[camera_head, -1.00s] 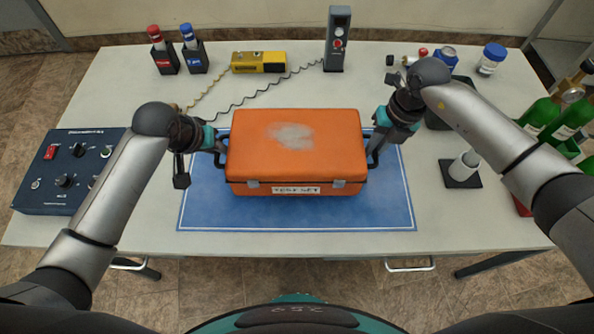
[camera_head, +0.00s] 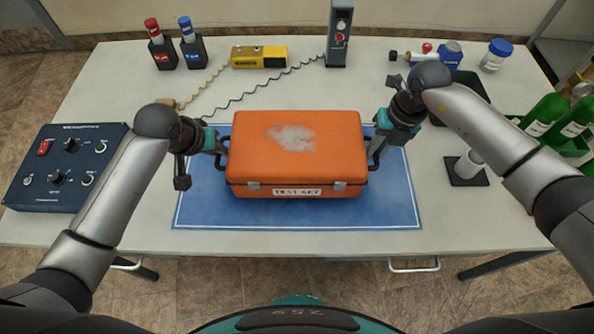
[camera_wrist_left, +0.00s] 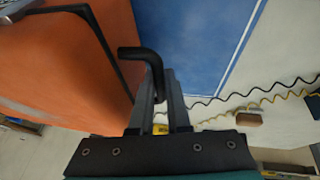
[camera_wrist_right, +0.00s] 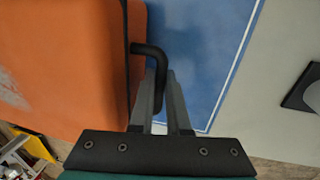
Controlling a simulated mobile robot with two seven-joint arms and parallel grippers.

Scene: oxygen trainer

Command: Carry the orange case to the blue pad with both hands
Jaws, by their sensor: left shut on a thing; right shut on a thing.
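The orange case (camera_head: 296,150) is level above the blue pad (camera_head: 296,213), with pad showing on both sides and in front. I cannot tell whether its underside touches the pad. My left gripper (camera_head: 220,148) is shut on the case's left black handle; this handle (camera_wrist_left: 146,60) also shows in the left wrist view, between the fingers. My right gripper (camera_head: 378,142) is shut on the right black handle; it (camera_wrist_right: 150,55) also shows in the right wrist view. The case hides the pad's middle.
A blue control box (camera_head: 62,165) lies left of the pad. A small stand with a white cylinder (camera_head: 467,168) and green bottles (camera_head: 548,115) are at the right. A yellow device (camera_head: 259,56), a grey upright unit (camera_head: 339,35) and bottles line the back. Cords lie behind the pad.

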